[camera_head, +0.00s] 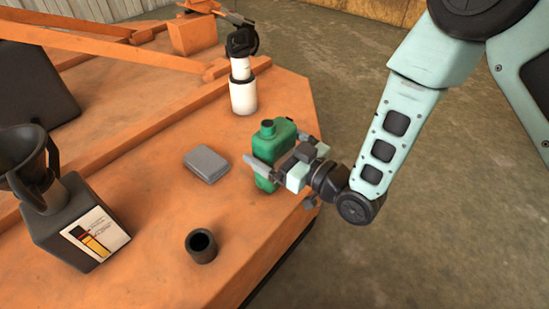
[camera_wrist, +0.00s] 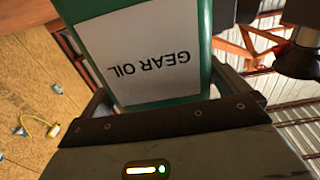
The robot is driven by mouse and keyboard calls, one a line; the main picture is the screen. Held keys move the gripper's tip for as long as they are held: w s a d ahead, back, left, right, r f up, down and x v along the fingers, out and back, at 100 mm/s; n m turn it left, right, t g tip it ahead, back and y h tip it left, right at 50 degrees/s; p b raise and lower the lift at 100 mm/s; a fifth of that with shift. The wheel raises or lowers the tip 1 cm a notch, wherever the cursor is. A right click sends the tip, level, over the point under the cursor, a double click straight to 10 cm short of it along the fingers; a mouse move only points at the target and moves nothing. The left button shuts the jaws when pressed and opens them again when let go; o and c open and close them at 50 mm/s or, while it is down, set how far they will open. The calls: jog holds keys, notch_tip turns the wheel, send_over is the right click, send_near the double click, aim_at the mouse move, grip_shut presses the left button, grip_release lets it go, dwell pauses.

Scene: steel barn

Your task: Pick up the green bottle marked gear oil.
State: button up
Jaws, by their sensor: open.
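The green bottle (camera_head: 268,142) stands upright on the orange surface near its right edge in the head view. In the wrist view the green bottle (camera_wrist: 207,45) fills the upper middle, and its white label reads GEAR OIL upside down. My gripper (camera_head: 268,166) is level with the bottle, with one finger on each side of it. The jaws are open around the bottle. In the wrist view the fingers of my gripper (camera_wrist: 168,100) show left and right of the bottle. Whether either finger touches it is hard to tell.
On the orange surface (camera_head: 150,180) are a grey flat box (camera_head: 206,163), a dark cup (camera_head: 201,246), a white bottle with a black top (camera_head: 243,94), and a dark can (camera_head: 75,225) with a funnel (camera_head: 28,165). Concrete floor (camera_head: 345,80) lies open to the right.

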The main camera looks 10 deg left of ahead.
jog(key=c, duration=1.4)
jog(key=shift+r, duration=0.1)
jog(key=shift+c, duration=0.2)
jog(key=shift+r, duration=0.1)
